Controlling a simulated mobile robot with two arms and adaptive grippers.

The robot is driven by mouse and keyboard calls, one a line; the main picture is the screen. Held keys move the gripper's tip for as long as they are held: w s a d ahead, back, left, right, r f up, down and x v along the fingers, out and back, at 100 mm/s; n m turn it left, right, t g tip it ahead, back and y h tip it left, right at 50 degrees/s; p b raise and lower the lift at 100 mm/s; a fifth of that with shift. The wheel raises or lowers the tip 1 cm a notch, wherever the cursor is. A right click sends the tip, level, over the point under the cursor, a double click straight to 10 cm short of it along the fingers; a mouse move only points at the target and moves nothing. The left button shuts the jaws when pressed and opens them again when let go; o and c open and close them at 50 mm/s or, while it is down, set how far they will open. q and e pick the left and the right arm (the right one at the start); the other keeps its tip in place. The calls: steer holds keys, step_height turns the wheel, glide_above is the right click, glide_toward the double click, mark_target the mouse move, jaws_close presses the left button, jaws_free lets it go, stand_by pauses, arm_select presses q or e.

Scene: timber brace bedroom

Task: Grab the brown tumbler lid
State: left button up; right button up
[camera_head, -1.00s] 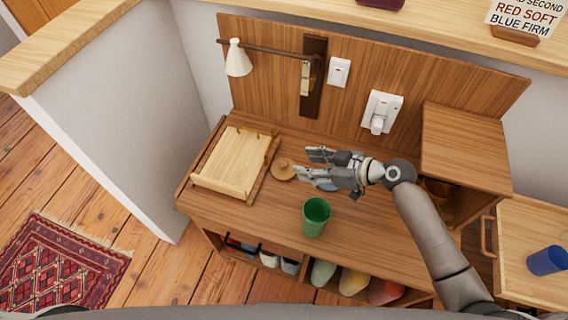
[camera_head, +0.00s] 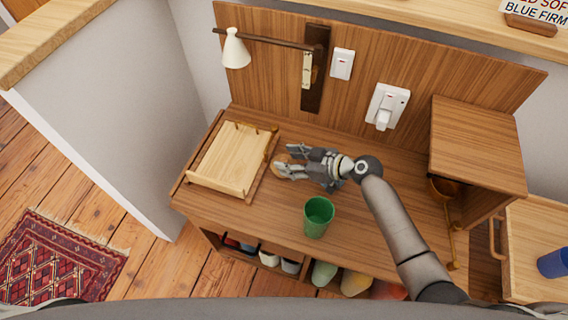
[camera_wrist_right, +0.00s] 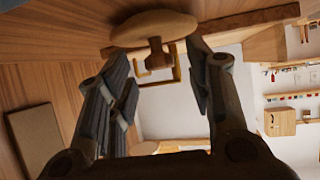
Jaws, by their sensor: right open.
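The brown tumbler lid (camera_head: 281,158) lies on the wooden desk, just right of the pale wooden tray, partly hidden by my right gripper (camera_head: 288,161). In the right wrist view the lid (camera_wrist_right: 155,28) is a round light-brown disc with a small darker knob (camera_wrist_right: 156,54) facing the gripper. A green tumbler (camera_head: 318,217) stands upright on the desk in front of my right arm. My left gripper is not in view.
The pale tray (camera_head: 222,165) has short pegs at its back and right edges. A lamp with a white shade (camera_head: 235,50) hangs from the back panel. A raised wooden box (camera_head: 478,140) stands at the right. A blue cup (camera_head: 553,263) lies on the side table.

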steer(key=shift+a+f, duration=0.1)
steer(key=shift+a, duration=0.05)
steer(key=c, duration=1)
